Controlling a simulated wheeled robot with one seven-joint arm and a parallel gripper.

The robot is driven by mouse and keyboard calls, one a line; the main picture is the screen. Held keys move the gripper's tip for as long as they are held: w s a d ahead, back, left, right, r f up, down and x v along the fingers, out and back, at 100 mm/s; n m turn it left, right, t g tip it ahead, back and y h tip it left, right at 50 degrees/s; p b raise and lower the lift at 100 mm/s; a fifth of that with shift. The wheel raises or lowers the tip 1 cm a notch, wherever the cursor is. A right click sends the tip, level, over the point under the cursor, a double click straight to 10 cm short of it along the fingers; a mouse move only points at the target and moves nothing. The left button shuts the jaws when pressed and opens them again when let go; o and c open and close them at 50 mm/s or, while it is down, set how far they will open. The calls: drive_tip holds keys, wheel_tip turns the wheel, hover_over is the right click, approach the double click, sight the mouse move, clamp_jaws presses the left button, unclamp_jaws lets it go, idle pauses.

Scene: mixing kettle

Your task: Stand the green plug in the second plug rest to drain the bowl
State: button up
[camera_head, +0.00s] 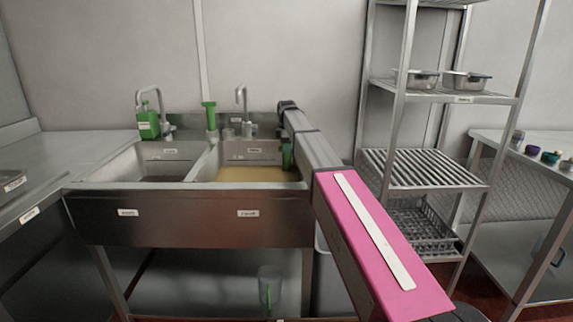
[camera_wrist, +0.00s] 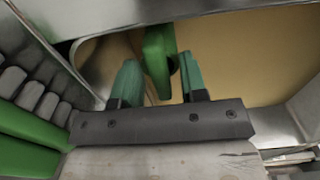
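In the head view, a double sink (camera_head: 185,215) holds tan liquid (camera_head: 252,174) in its right bowl. A tall green piece with a wide top (camera_head: 209,112) stands at the back between the bowls. A green shape (camera_head: 287,157) shows at the right bowl's right wall; I cannot tell whether it is plug or fingertip. In the wrist view, my gripper (camera_wrist: 160,72) has its teal fingers apart. A green upright piece (camera_wrist: 158,52), probably the green plug's handle, shows between and beyond them, with gaps visible. Its lower end is hidden. I cannot identify the second plug rest.
Two taps (camera_head: 241,98) and a green bottle (camera_head: 148,122) stand at the back of the sink. A wire rack (camera_head: 425,168) stands to the right, a counter (camera_head: 70,155) to the left. A clear jug (camera_head: 270,285) is under the sink.

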drive_tip(key=shift+r, duration=0.4)
drive_tip(key=shift+r, duration=2.7)
